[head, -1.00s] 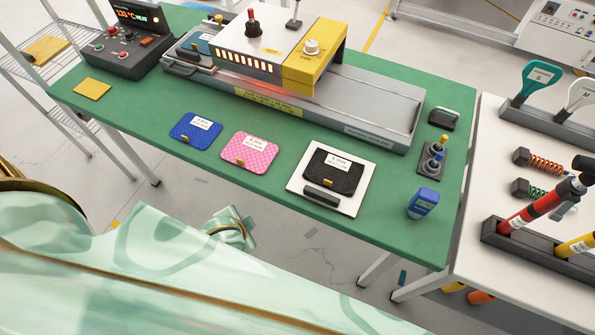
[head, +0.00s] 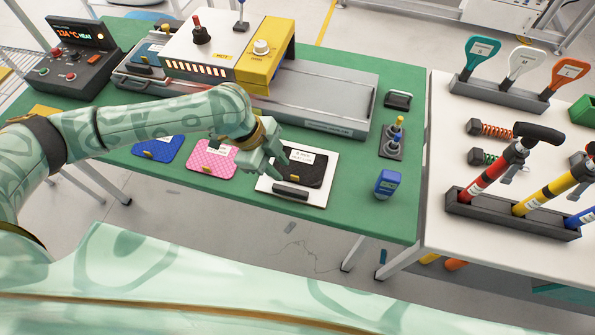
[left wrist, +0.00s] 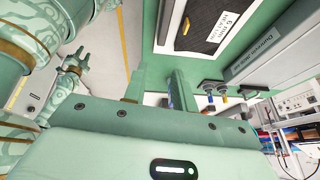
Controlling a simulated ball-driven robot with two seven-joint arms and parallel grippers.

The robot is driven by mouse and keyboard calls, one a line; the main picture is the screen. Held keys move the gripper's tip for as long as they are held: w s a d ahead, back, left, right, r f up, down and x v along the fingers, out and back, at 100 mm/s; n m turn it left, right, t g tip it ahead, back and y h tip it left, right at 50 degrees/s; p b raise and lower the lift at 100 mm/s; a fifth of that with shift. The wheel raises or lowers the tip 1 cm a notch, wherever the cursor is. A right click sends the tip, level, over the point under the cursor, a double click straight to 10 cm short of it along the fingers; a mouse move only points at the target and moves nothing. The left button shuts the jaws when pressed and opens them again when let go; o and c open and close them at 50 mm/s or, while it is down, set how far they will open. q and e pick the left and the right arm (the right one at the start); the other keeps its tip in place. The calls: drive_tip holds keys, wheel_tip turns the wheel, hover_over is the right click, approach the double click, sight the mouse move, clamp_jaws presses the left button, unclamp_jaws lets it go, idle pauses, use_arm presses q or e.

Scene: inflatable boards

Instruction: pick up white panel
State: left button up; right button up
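The white panel (head: 317,200) lies flat on the green table, with a black patch (head: 312,171) and a dark handle bar (head: 290,190) on it. In the left wrist view, part of the white panel (left wrist: 166,22) shows at the top. My left gripper (head: 276,163) is above the panel's left side, its fingers apart and pointing down. It looks empty, and it hides the panel's upper left corner. The left wrist view also shows the left gripper's fingers (left wrist: 155,88) apart. My right gripper (left wrist: 75,62) shows at the left there, open, away from the panel.
Pink (head: 213,160) and blue (head: 159,148) patches lie left of the panel. A grey and yellow machine (head: 222,50) stands behind. A blue device (head: 388,183) is to the right. A white table (head: 437,110) with tools adjoins the green one.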

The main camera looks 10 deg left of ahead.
use_arm(q)
drive_tip(key=w+a+r, duration=0.1)
drive_tip(key=a, duration=0.4)
drive_tip(key=n+b, duration=0.1)
drive_tip(key=b, duration=0.1)
approach(289, 189)
drive_tip(key=shift+g+y, duration=0.3)
drive_tip(key=shift+g, duration=0.1)
drive_tip(key=x, duration=0.4)
drive_tip(key=shift+w+f, duration=0.2)
drive_tip(key=shift+w, duration=0.1)
drive_tip(key=x, duration=0.2)
drive_tip(key=b+x, duration=0.1)
drive_tip(key=x, duration=0.2)
drive_tip(key=shift+d, duration=0.35)
clamp_jaws()
